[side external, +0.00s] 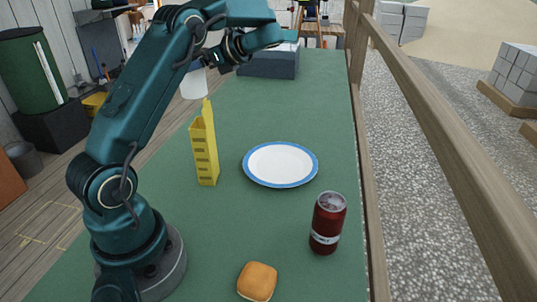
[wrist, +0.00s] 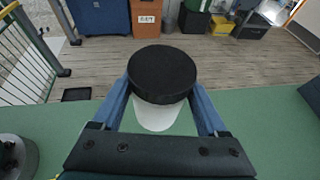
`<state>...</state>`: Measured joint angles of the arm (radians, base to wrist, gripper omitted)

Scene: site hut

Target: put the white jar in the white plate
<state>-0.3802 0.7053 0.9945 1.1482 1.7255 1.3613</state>
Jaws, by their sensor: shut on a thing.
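The white jar (side external: 194,84) shows partly behind my arm in the side view, up near the table's left edge. In the wrist view the jar (wrist: 158,116) has a broad black lid and a white body. My gripper (wrist: 162,98) is shut on it, with one blue finger on each side. The jar looks raised off the table. The white plate (side external: 281,165) has a blue rim and lies flat and empty on the green table, to the right of and nearer than the jar.
A tall yellow holder (side external: 204,150) stands between the jar and the plate's left side. A dark red can (side external: 327,222) stands in front of the plate, and a bun (side external: 257,281) lies nearer. A grey box (side external: 270,63) is at the far end. A wooden rail (side external: 420,110) runs along the right.

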